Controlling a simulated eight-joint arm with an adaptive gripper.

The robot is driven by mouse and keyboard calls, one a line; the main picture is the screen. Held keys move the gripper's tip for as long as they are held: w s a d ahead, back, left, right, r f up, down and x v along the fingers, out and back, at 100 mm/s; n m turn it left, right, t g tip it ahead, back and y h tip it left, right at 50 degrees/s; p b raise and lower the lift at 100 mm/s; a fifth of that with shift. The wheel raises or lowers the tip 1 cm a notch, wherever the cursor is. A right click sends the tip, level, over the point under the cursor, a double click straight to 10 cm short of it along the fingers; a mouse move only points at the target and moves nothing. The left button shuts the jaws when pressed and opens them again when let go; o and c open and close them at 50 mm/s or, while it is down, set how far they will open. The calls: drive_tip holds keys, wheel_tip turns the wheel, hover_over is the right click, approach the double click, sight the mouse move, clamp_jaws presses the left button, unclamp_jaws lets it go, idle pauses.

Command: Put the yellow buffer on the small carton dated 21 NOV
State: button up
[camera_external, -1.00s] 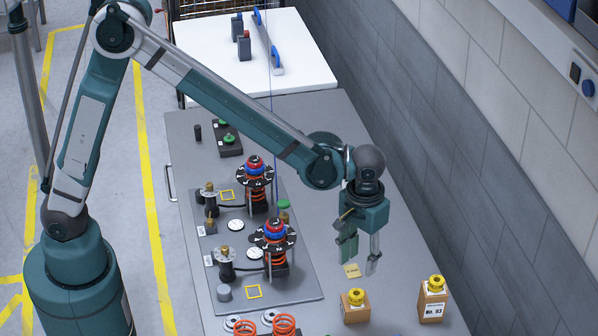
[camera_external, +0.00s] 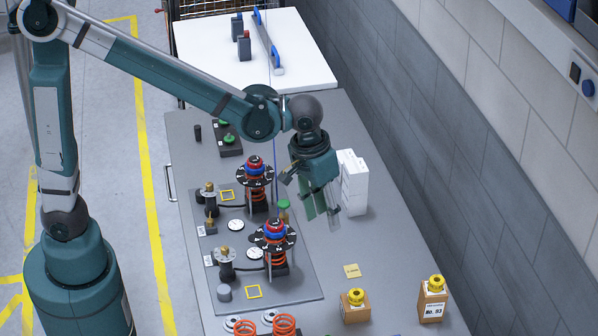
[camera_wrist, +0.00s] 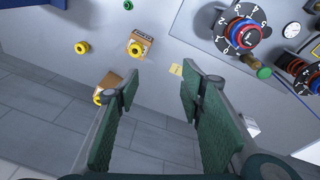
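My gripper (camera_external: 322,215) is raised above the table, its fingers apart and empty; they also show in the wrist view (camera_wrist: 160,92). A small brown carton (camera_external: 355,311) stands at the front with a yellow buffer (camera_external: 355,296) on top. A taller carton (camera_external: 432,307) marked "No. 53" stands to its right, also with a yellow buffer (camera_external: 436,282) on top. In the wrist view another yellow buffer (camera_wrist: 82,47) appears to stand on the table, apart from both cartons. My gripper is well away from all of these. I cannot read the date 21 NOV on any carton.
White boxes (camera_external: 353,187) stand close behind my gripper. A fixture plate (camera_external: 310,285) with knobs and red springs lies to the left. A yellow note (camera_external: 351,270) lies behind the small carton. A grey wall (camera_external: 440,140) borders the table's right side.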

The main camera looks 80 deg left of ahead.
drive_tip(key=s+a+r+m+t, duration=0.2)
drive_tip(key=s+a, duration=0.4)
drive_tip(key=s, duration=0.6)
drive_tip(key=s+a+r+m+t, duration=0.2)
drive_tip(key=s+a, duration=0.5)
drive_tip(key=s, duration=0.5)
drive_tip(key=shift+s+a+r+t, duration=0.25)
drive_tip(key=shift+s+r+t, duration=0.15)
drive_tip(key=shift+r+t, duration=0.35)
